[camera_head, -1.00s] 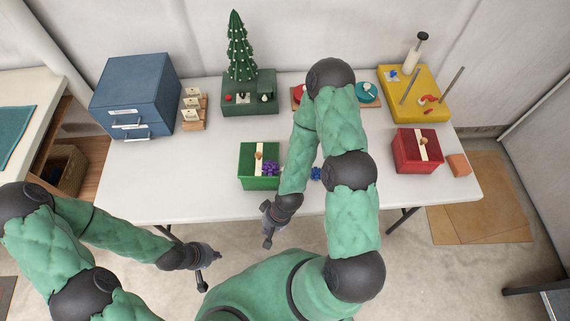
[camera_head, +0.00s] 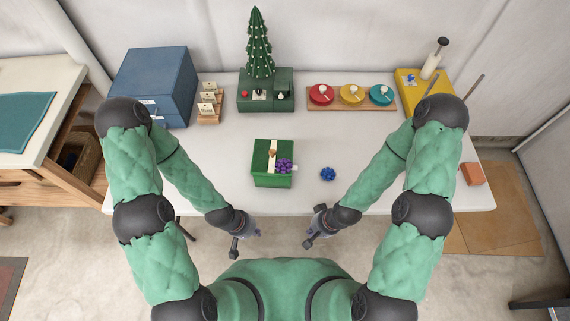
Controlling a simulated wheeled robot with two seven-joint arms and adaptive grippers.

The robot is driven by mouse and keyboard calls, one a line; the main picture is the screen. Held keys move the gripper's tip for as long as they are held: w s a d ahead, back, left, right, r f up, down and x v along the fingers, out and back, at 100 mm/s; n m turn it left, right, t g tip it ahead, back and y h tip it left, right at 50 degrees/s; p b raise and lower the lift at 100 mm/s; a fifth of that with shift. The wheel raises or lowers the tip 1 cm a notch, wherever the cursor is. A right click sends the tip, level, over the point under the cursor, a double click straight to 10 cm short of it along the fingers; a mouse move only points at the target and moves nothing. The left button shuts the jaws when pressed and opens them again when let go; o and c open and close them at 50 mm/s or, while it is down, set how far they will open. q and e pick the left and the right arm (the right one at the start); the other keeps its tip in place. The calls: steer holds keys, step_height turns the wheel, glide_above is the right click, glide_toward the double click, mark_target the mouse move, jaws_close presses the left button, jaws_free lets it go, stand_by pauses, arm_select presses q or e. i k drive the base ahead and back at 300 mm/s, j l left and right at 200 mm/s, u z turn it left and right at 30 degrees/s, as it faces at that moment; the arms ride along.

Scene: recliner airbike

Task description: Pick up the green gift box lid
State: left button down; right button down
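The green gift box (camera_head: 273,164) stands on the white table near its front edge. Its green lid (camera_head: 261,153) is on top, with a cream ribbon strip and a gold tag. A purple bow (camera_head: 284,166) is at its right front. My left gripper (camera_head: 243,240) is in front of the table edge, below and left of the box, apart from it. My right gripper (camera_head: 312,235) is in front of the table edge, below and right of the box. Both look empty; the fingers are too small to tell whether they are open or shut.
A blue bow (camera_head: 328,174) lies right of the box. A blue cabinet (camera_head: 156,80), card holder (camera_head: 209,106), small tree (camera_head: 259,45) on a green base, wooden tray (camera_head: 393,105) with round tins and a yellow stand (camera_head: 408,77) line the back.

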mark_target(266, 151)
steer(key=j, duration=0.15)
steer(key=l+u, duration=0.1)
steer(key=k+l+u, duration=0.1)
steer(key=k+l, duration=0.15)
steer(key=k, duration=0.15)
steer(key=k+l+u, duration=0.1)
steer(key=k, duration=0.3)
steer(key=k+l+u, duration=0.1)
steer(key=k+l, duration=0.15)
steer(key=k, duration=0.15)
steer(key=k+l+u, duration=0.1)
steer(key=k, duration=0.35)
